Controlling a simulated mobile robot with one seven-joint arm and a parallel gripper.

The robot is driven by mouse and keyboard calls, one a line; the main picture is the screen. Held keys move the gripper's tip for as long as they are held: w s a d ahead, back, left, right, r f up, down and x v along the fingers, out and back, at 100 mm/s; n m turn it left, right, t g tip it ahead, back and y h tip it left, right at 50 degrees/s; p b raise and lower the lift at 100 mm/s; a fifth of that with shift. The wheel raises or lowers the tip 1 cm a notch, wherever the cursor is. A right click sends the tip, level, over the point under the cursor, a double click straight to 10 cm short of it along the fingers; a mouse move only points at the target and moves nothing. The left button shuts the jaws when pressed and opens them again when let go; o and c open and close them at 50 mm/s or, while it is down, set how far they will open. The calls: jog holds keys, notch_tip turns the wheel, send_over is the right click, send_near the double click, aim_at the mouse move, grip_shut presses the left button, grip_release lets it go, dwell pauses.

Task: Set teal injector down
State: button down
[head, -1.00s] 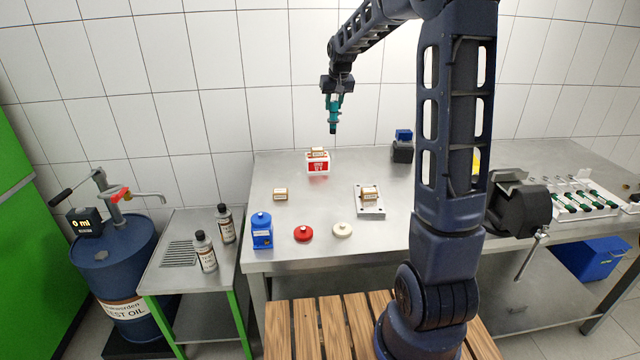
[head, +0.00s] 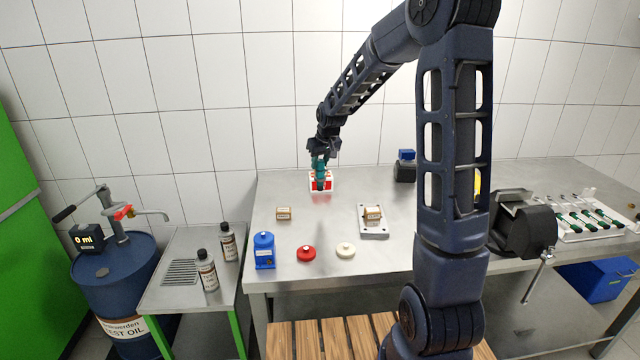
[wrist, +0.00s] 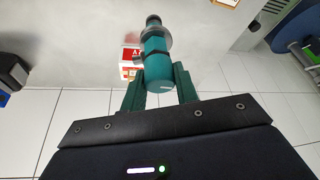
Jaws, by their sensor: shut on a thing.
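The teal injector (head: 320,172) hangs upright below my gripper (head: 321,156), over or in front of the red and white box (head: 326,187) at the back left of the steel table. From the head view I cannot tell whether it touches the box. In the wrist view the injector (wrist: 156,65) sits between the two teal fingers of my gripper (wrist: 158,88), which are shut on it. Its dark round end points away from my gripper. The red and white box (wrist: 129,55) shows partly behind it.
On the table (head: 290,235) stand a small tan block (head: 284,213), a grey plate (head: 373,232) with another tan block (head: 373,213), a blue container (head: 264,251), a red disc (head: 306,253) and a cream disc (head: 346,250). A vise (head: 522,225) stands at right. Bare table lies between.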

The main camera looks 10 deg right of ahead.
aim_at(321, 178)
jog(key=shift+f, duration=4.15)
jog(key=shift+f, duration=0.1)
jog(key=c, duration=1.1)
grip_release()
jog(key=shift+o, duration=0.2)
jog(key=v, duration=1.2)
jog(key=s+d+r+m+h, duration=0.1)
jog(key=s+d+r, duration=0.3)
jog(key=s, duration=0.4)
jog(key=s+d+r+m, duration=0.1)
jog(key=s+d+r, duration=0.4)
jog(key=s, duration=0.2)
jog(key=s+d+m, duration=0.1)
jog(key=s+d, duration=0.2)
jog(key=s, duration=0.6)
jog(key=s+d+m, duration=0.1)
jog(key=s+d, duration=0.2)
jog(key=s, duration=0.6)
jog(key=shift+s+d+r+t+h, duration=0.15)
jog(key=shift+s+d+t+h, duration=0.05)
jog(key=shift+s+t+h, duration=0.1)
